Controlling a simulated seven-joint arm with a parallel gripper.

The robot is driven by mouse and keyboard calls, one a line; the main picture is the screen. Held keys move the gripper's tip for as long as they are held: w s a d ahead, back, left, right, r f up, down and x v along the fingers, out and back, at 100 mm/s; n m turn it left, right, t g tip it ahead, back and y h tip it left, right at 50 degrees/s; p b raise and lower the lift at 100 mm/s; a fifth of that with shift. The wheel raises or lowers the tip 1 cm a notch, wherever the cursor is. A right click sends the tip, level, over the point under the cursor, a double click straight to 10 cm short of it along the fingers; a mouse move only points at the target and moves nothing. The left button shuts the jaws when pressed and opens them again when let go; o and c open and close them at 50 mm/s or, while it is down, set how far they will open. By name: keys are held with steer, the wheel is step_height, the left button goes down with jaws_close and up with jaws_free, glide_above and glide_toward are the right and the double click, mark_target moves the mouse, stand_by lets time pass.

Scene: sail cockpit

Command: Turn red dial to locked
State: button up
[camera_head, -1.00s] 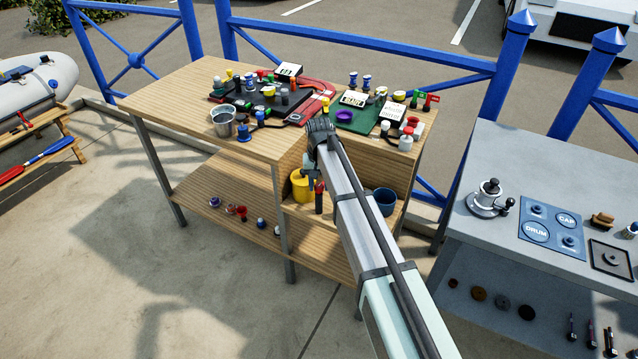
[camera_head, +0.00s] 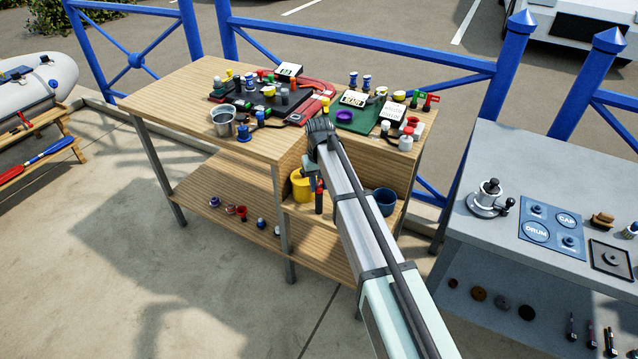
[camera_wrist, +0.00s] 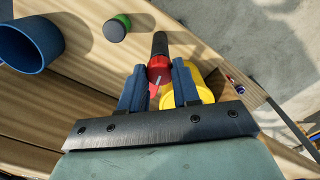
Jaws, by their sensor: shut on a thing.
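My gripper (camera_wrist: 158,78) points down at the lower shelf of the wooden bench. Its two blue fingers stand either side of a red part (camera_wrist: 158,68) with a pale line on it, and are shut on it. A black cylinder extends from this red part in the wrist view. I cannot tell for sure whether it is the red dial, and no locked marking is readable. In the head view a red upright thing (camera_head: 319,204) shows just below my gripper (camera_head: 315,187), which is partly hidden by my arm.
A yellow bucket (camera_wrist: 205,82) stands close beside the fingers. A blue pot (camera_wrist: 28,45) and a green-and-black knob (camera_wrist: 117,27) are on the other side. The wooden bench top (camera_head: 175,88) above is crowded with small items. A grey table (camera_head: 540,165) stands at right.

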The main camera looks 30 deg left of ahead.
mark_target(319, 186)
steer(key=n, duration=0.4)
steer(key=shift+n, duration=2.6)
steer(key=o, duration=1.1)
steer(key=shift+c, duration=0.2)
step_height(319, 186, up, 14)
steer(key=shift+f, duration=0.2)
